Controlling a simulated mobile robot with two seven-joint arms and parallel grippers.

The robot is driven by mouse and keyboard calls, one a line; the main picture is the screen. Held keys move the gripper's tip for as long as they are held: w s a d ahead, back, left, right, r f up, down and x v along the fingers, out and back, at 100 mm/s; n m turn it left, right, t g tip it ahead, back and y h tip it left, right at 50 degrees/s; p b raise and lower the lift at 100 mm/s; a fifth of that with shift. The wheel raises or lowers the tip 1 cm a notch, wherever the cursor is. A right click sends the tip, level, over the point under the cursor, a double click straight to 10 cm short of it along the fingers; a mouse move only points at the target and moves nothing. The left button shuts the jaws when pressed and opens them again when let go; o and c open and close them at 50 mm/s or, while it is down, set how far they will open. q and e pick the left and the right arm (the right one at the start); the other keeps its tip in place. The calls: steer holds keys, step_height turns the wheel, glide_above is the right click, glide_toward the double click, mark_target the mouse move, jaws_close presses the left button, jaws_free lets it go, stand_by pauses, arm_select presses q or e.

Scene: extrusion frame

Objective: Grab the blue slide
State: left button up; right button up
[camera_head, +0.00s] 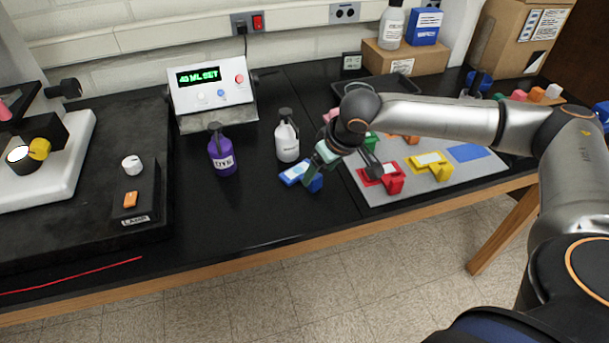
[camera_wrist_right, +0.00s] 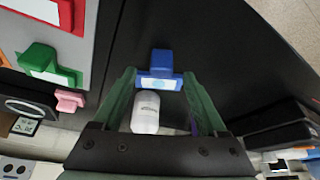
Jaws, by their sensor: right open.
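The blue slide (camera_head: 301,176) lies on the black bench in front of the white bottle, left of the grey mat. It has a pale label face and a raised blue block at one end. My right gripper (camera_head: 318,164) is right over it, partly covering it. In the right wrist view the blue slide (camera_wrist_right: 160,71) sits between the tips of the open green fingers (camera_wrist_right: 158,85); I cannot tell whether they touch it. My left gripper is not in view.
A white bottle (camera_head: 287,138) and a purple bottle (camera_head: 221,152) stand close behind. The grey mat (camera_head: 440,188) at right holds red (camera_head: 383,178) and yellow (camera_head: 430,163) slides and a bare blue patch (camera_head: 467,152). The bench in front of the purple bottle is clear.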

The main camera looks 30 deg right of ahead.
mark_target(317, 177)
steer(key=x, duration=0.4)
steer(key=shift+a+f, duration=0.1)
steer(key=shift+f, duration=0.05)
steer(key=shift+s, duration=0.1)
steer(key=shift+c, duration=0.3)
jaws_close()
